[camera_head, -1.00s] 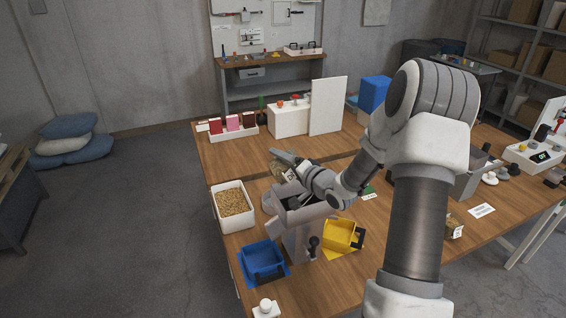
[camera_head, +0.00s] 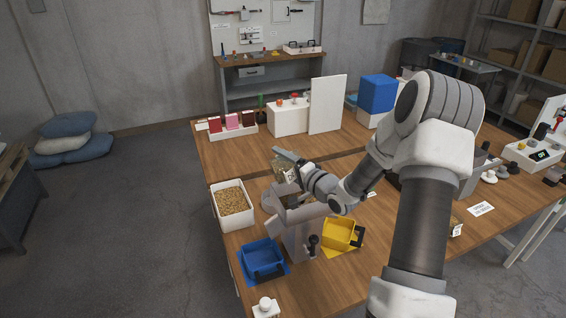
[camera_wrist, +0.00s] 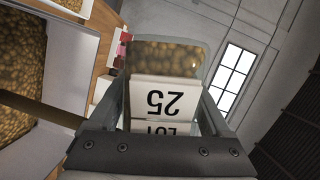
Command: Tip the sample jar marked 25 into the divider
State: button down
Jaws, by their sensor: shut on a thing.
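My gripper (camera_head: 284,162) is shut on the sample jar (camera_head: 281,168), a clear jar of brownish grains. In the wrist view the jar (camera_wrist: 166,60) sits between my two fingers, and its white label reads 25, upside down in that picture. The grey divider (camera_head: 298,238) stands on the near table, with its hopper just below and in front of my gripper. The jar is above and behind the hopper, apart from it as far as I can see. My wrist hides part of the hopper. The jar's exact tilt is hard to tell.
A blue pan (camera_head: 262,260) and a yellow pan (camera_head: 340,235) flank the divider's foot. A white tray of grains (camera_head: 219,190) stands left of it. A white box (camera_head: 288,121) and upright white panel (camera_head: 327,104) stand farther back.

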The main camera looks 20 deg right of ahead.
jog(key=shift+d+f+m, duration=0.1)
jog(key=shift+d+m, duration=0.05)
jog(key=shift+m, duration=0.25)
jog(key=shift+d+f+m+t, duration=0.1)
jog(key=shift+f+m+t, duration=0.1)
jog(key=shift+m+t, duration=0.25)
jog(key=shift+d+f+m, duration=0.1)
jog(key=shift+d+m, duration=0.05)
jog(key=shift+m, duration=0.4)
jog(key=shift+d+r+m+t, duration=0.25)
jog(key=shift+m+t, duration=0.1)
jog(key=shift+m, duration=0.25)
